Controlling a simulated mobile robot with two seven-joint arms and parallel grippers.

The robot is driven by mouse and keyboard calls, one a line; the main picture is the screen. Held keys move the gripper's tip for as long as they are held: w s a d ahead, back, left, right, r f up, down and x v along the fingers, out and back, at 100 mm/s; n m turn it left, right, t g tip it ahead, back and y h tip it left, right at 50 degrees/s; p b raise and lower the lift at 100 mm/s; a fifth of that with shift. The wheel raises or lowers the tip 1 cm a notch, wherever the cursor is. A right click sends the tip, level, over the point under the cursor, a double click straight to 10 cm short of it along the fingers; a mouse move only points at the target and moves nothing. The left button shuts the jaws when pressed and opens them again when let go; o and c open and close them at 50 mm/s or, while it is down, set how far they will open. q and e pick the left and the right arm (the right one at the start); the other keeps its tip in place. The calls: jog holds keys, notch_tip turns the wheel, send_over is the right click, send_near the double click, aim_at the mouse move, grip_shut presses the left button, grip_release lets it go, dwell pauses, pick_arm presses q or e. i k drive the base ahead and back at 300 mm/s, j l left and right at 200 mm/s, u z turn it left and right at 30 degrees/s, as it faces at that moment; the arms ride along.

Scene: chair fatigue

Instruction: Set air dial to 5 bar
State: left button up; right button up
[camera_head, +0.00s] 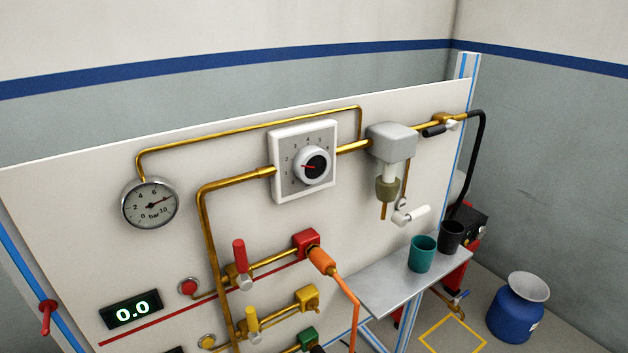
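The air dial (315,166) is a round white knob with a black centre and a red pointer. It sits on a square white plate (279,187) with numbers around it, joined to brass pipes on the upright panel. The red pointer points left, toward the low numbers near 2; the exact setting is hard to read. A round pressure gauge (150,203) marked bar is at the left of the panel, with its needle pointing right and slightly up, past the 6. Neither of my grippers shows in the head view.
Red (240,262) and yellow (252,319) valve handles, an orange hose (345,285) and a display (132,310) reading 0.0 are below the dial. A grey filter unit (391,141) is to its right. A shelf (385,291) holds green (422,254) and black (451,236) cups.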

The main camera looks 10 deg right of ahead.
aim_at(311, 164)
jog(key=l+u, duration=0.15)
jog(key=l, duration=0.45)
jog(key=l+u, duration=0.15)
jog(key=l, duration=0.5)
jog(key=l+u, duration=0.1)
jog(key=l, duration=0.55)
jog(key=l+u, duration=0.15)
jog(key=l, duration=0.45)
jog(key=l+u, duration=0.15)
jog(key=l, duration=0.5)
jog(key=k+l+u, duration=0.15)
jog(key=l, duration=0.45)
